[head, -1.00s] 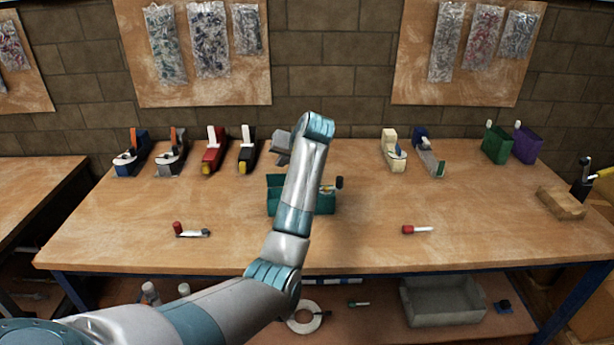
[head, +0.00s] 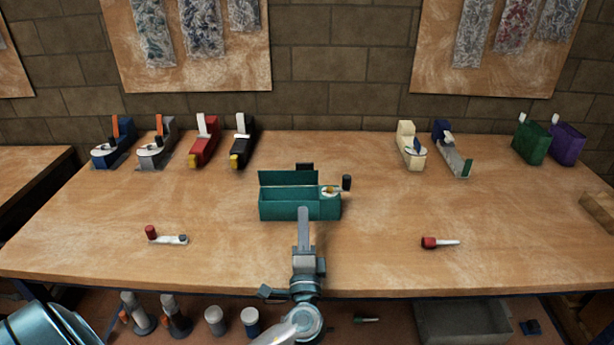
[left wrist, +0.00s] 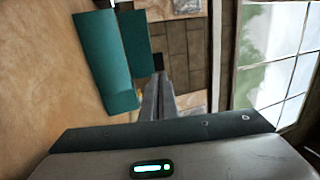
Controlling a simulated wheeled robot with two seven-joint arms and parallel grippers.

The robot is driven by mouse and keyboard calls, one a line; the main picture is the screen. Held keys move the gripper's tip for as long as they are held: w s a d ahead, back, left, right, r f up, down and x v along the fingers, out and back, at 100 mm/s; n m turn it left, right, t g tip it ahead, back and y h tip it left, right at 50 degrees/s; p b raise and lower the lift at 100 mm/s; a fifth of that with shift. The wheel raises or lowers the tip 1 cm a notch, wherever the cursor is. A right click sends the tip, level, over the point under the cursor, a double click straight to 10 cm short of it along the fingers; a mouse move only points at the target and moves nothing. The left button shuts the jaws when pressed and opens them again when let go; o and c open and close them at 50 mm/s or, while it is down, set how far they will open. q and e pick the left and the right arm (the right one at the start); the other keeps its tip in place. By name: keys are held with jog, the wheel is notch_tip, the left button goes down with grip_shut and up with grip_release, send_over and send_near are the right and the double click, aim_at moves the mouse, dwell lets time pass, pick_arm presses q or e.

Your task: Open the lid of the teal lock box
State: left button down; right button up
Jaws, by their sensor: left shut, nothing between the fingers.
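The teal lock box (head: 290,207) stands mid-table in the head view. Its lid (head: 288,178) appears raised, standing up along the back edge. A round brass-coloured part and a dark knob (head: 346,183) sit at its right end. My left gripper (head: 303,211) is shut and empty, pointing at the box from its front side; whether it touches is unclear. In the left wrist view the shut fingers (left wrist: 158,95) are to the right of two teal panels of the box (left wrist: 103,62), with no contact visible. My right gripper is not in view.
A red-knobbed crank piece (head: 165,236) lies left of the box and a red-handled tool (head: 438,242) lies right. Several tape dispensers, such as a red one (head: 204,142), stand along the back. The table between them is clear. A grey bin (head: 465,322) is below.

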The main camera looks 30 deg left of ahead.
aim_at(304, 166)
pick_arm(q)
jog(key=shift+s+d+m+t, duration=0.2)
jog(key=shift+d+m+t, duration=0.1)
jog(key=shift+d, duration=0.05)
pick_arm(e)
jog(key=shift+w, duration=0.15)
pick_arm(q)
jog(key=shift+w+a, duration=0.1)
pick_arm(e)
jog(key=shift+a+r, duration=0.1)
